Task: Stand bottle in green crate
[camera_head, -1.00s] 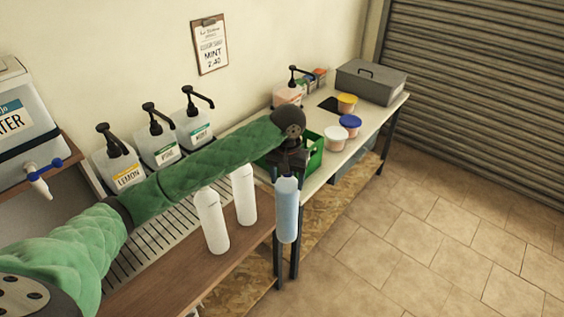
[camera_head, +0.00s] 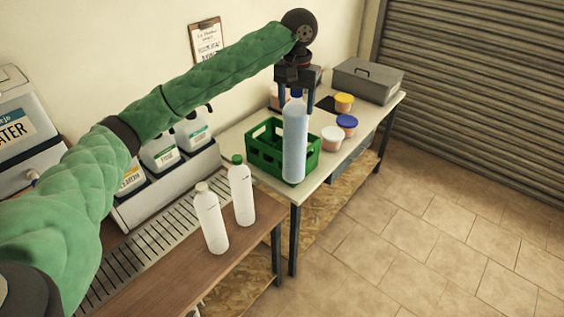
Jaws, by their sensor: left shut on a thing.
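My left gripper (camera_head: 297,94) is shut on the neck of a blue-filled bottle (camera_head: 294,142) with a blue cap and holds it upright. The green crate (camera_head: 262,158) stands on the pale table, below and behind the held bottle. Two white bottles stand on the wooden counter, one with a white cap (camera_head: 211,220) and one with a green cap (camera_head: 241,193). My right gripper is out of view.
Pump jugs (camera_head: 193,132) stand at the wall behind a slotted drain (camera_head: 150,235). Tubs with a blue lid (camera_head: 347,125), a white lid (camera_head: 332,138) and a yellow lid (camera_head: 344,103) stand right of the crate. A grey box (camera_head: 368,80) is at the table's far end.

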